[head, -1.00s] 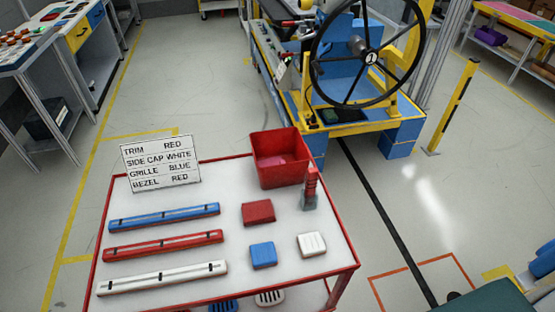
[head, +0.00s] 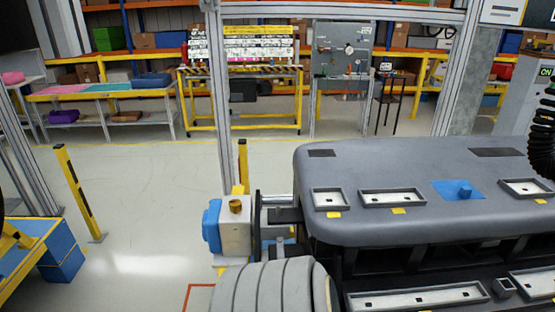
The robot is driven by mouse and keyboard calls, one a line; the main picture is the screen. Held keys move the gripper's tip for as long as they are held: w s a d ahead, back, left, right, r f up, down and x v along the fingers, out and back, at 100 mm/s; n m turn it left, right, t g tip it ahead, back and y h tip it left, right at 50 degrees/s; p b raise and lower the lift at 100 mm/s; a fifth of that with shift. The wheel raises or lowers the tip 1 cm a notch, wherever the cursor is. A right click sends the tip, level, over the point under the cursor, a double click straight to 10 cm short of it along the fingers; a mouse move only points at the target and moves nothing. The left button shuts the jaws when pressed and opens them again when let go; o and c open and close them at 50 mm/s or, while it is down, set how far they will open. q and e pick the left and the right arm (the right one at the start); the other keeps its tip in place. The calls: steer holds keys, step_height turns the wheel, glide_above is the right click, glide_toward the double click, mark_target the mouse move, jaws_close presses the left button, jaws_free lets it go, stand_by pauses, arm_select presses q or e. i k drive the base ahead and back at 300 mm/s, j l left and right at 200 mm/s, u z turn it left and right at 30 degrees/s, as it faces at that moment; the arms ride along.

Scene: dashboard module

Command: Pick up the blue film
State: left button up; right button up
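A flat blue film (head: 459,190) lies on the top of the grey dashboard (head: 400,165), right of its middle in the head view. A small raised blue tab (head: 464,192) stands up from the film. The film sits between two shallow framed recesses, one to its left (head: 392,198) and one to its right (head: 527,188). Neither of my grippers shows in the head view.
A grey ribbed rounded object (head: 272,288) stands at the bottom, in front of the dashboard's left end. A blue and beige unit (head: 229,228) is beside that end. A black ribbed hose (head: 543,135) hangs at the right edge. Open floor (head: 150,215) lies left.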

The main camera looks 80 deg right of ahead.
mark_target(457, 190)
steer(key=z, duration=3.9)
steer(key=i+l+u, duration=0.1)
steer(key=l, duration=0.4)
steer(key=i+l+u, duration=0.15)
steer(key=l, duration=0.3)
steer(key=k, duration=0.05)
